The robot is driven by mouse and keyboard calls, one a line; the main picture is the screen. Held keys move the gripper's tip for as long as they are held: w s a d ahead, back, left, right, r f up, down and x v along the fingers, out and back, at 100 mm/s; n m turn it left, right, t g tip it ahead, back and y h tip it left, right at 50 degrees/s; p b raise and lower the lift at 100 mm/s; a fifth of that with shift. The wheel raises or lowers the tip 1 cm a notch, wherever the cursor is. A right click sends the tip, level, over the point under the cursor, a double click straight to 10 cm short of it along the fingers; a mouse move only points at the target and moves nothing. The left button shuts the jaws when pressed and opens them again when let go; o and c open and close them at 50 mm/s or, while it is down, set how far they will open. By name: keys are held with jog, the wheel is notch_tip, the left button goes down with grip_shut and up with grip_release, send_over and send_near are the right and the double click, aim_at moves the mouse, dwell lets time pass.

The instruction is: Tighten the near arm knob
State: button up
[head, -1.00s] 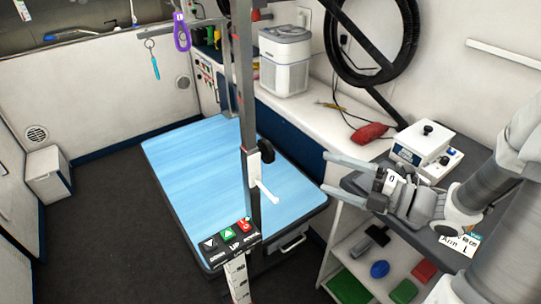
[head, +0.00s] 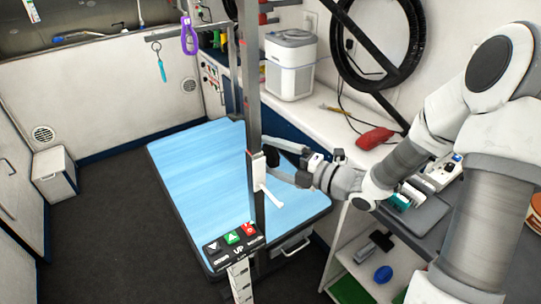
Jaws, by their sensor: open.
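The near arm knob (head: 271,155) is black and sits on the right side of the clamp on the upright grey metal post (head: 250,115). The clamp's white block (head: 258,172) has a white lever (head: 272,201) pointing down to the right. My gripper (head: 278,159) is open, reaching in from the right at the knob's height. One finger is above the knob and the other below it, with the knob in or just beside the gap. I cannot tell whether either finger touches it. Part of the knob is hidden by the post and fingers.
The blue grooming table (head: 190,180) lies behind the post. A white canister (head: 289,65) and a red pouch (head: 374,138) are on the counter. Dark floor (head: 110,210) is clear at left.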

jog(key=shift+w+a, duration=0.25)
jog(key=shift+a, duration=0.05)
jog(key=c, duration=1.2)
jog(key=shift+r+p, duration=0.1)
jog(key=shift+p, duration=0.25)
